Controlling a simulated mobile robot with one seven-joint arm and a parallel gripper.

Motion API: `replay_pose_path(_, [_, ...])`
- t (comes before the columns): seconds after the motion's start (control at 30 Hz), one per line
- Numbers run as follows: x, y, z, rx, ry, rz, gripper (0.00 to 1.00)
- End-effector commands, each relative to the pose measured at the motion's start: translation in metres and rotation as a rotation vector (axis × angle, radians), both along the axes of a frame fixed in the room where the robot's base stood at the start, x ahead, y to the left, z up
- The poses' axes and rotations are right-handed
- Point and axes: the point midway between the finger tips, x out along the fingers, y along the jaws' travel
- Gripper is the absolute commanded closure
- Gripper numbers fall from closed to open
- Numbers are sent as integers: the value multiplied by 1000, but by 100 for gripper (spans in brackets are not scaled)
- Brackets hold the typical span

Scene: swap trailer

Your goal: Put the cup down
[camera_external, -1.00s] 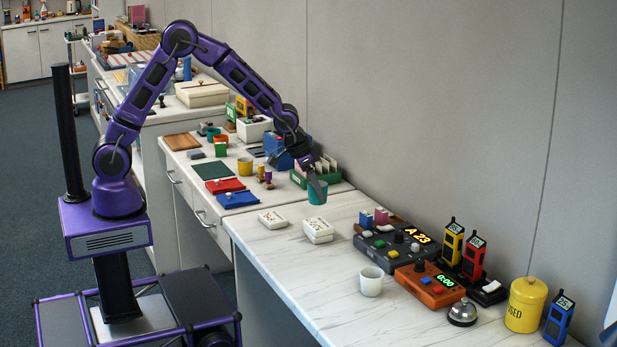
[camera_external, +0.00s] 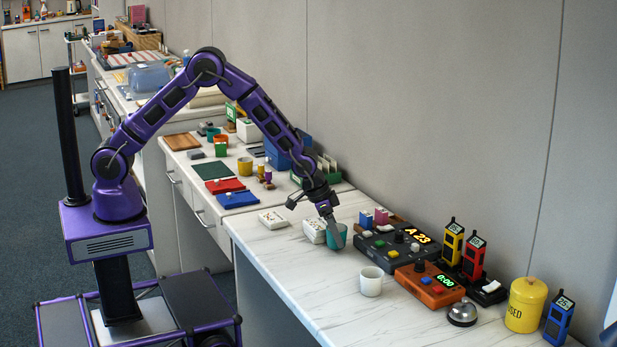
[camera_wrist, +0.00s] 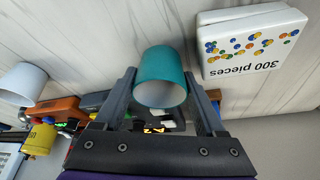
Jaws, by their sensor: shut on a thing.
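A teal cup (camera_external: 337,236) is between the fingers of my gripper (camera_external: 333,232), in front of the white puzzle box. In the wrist view the cup (camera_wrist: 162,75) sits between the two dark fingers of my gripper (camera_wrist: 163,98), with its open mouth facing the camera. My gripper is shut on it. The cup is low over the near white table (camera_external: 300,275); I cannot tell whether its base touches the top. Part of the cup is hidden by a finger in the external view.
A white cup (camera_external: 371,282) stands to the right. A white box (camera_external: 314,230) is close on the left. A dark console (camera_external: 385,243) and an orange timer (camera_external: 430,287) are to the right. The table's front left part is clear.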

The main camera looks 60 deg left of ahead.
Motion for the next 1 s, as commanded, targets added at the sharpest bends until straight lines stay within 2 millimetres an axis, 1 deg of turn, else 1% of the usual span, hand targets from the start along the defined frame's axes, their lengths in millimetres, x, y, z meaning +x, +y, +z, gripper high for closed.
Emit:
replay_pose_path(0.03, [0, 0, -8, 1, 2, -1, 87])
replay_pose_path(0.07, [0, 0, -9, 0, 0, -1, 87])
replay_pose_path(0.3, [0, 0, -9, -1, -2, 0, 87])
replay_pose_path(0.43, [0, 0, -14, -1, -2, 0, 87])
replay_pose_path(0.47, [0, 0, -13, 0, -1, 0, 24])
replay_pose_path(0.5, [0, 0, -13, 0, -1, 0, 17])
replay_pose_path(0.53, [0, 0, -13, 0, -1, 0, 15])
replay_pose_path(0.83, [0, 0, -11, 0, -1, 0, 15])
replay_pose_path(0.97, [-2, 1, -2, -1, -2, 0, 15])
replay_pose_path(1.0, [-4, 1, 5, -1, -3, 0, 15])
